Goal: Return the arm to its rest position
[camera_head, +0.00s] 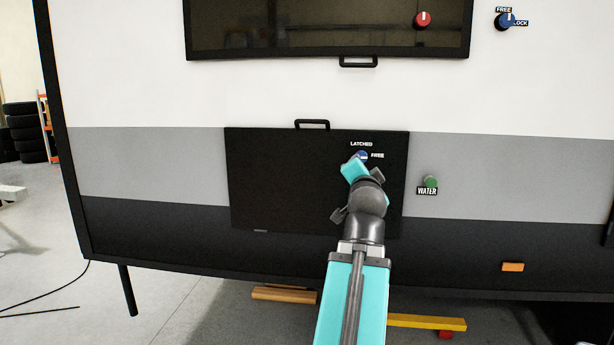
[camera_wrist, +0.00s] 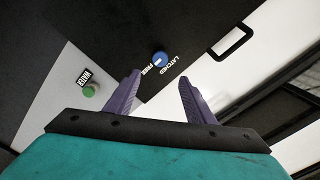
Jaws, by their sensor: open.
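My gripper (camera_wrist: 158,92) is open and empty in the wrist view, its two purple-grey fingers apart. A blue knob (camera_wrist: 160,59) with the labels LATCHED and FREE shows just beyond the fingertips, clear of them. In the head view my arm reaches up from the bottom to the black lower panel (camera_head: 280,180), and the same blue knob (camera_head: 362,155) is partly hidden behind my gripper. The gripper's fingers are mostly hidden by my wrist in that view. The knob's white mark points toward the FREE label in the wrist view.
A green WATER knob (camera_head: 431,181) is right of the panel. A black handle (camera_head: 312,124) tops the panel. Above are a dark window (camera_head: 290,25), a red knob (camera_head: 422,19) and a blue FREE/LOCK knob (camera_head: 504,21). Yellow (camera_head: 428,322) and orange (camera_head: 284,294) bars lie below.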

